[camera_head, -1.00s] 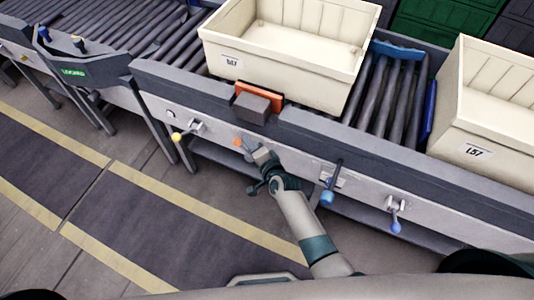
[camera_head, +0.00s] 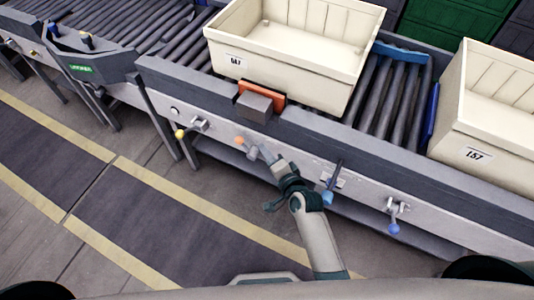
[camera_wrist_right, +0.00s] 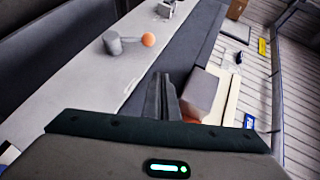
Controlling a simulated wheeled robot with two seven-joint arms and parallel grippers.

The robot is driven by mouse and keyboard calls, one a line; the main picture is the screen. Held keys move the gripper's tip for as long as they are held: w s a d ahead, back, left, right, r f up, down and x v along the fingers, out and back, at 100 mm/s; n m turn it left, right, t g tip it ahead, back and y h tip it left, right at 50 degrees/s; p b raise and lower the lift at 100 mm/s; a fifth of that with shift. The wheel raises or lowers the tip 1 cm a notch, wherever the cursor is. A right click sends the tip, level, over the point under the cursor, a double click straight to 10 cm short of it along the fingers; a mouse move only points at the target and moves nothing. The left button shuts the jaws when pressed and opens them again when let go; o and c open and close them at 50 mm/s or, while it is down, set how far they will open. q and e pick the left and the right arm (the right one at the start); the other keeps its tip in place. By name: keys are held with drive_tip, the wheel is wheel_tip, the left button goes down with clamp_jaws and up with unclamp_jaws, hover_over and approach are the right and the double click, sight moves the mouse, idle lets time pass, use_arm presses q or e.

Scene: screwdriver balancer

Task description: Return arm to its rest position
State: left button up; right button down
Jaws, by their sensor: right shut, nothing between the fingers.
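My right gripper (camera_head: 266,154) is in front of the conveyor's side panel, just right of the orange-knobbed lever (camera_head: 240,141), with a small gap between them. Its fingers are together with nothing between them. In the right wrist view the closed fingers (camera_wrist_right: 161,97) point up the picture, and the orange knob (camera_wrist_right: 148,39) stands apart from them, beyond and a little left. My right arm reaches in from the bottom of the head view. My left gripper is not in view.
A cream bin (camera_head: 285,72) sits on the rollers behind a grey block with an orange plate (camera_head: 262,98). Another cream bin (camera_head: 474,154) stands right. Yellow-knobbed (camera_head: 190,129) and blue-knobbed levers (camera_head: 329,194) (camera_head: 394,222) stick out of the panel. The floor at left is clear.

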drive_tip(key=shift+s+d+r, duration=0.2)
drive_tip(key=shift+s+r, duration=0.1)
drive_tip(key=shift+s, duration=0.25)
drive_tip(key=shift+f, duration=0.1)
drive_tip(key=s+d+f+n+g+h, duration=0.1)
drive_tip(key=s+d+f+n+g, duration=0.15)
drive_tip(key=s+f, duration=0.65)
drive_tip(key=s+d+f+n+g+h, duration=0.15)
drive_tip(key=s+d+f, duration=0.25)
drive_tip(key=f, duration=0.8)
drive_tip(key=s+d+f+n+g+h, duration=0.1)
drive_tip(key=s+d+f+n+g, duration=0.2)
drive_tip(key=s+f, duration=0.6)
drive_tip(key=s+d+f+n+g, duration=0.1)
drive_tip(key=s+d+f, duration=0.3)
drive_tip(key=s, duration=0.5)
drive_tip(key=s+d+f+n+g+h, duration=0.1)
drive_tip(key=s+d+f+n+g, duration=0.1)
drive_tip(key=s+f, duration=0.4)
drive_tip(key=s+d+f+n+g+h, duration=0.1)
drive_tip(key=s+d+f, duration=0.4)
drive_tip(key=s, duration=0.6)
drive_tip(key=shift+s+d+n+g, duration=0.3)
drive_tip(key=shift+d+n+g, duration=0.3)
drive_tip(key=shift+d+n, duration=0.45)
drive_tip(key=shift+f, duration=0.1)
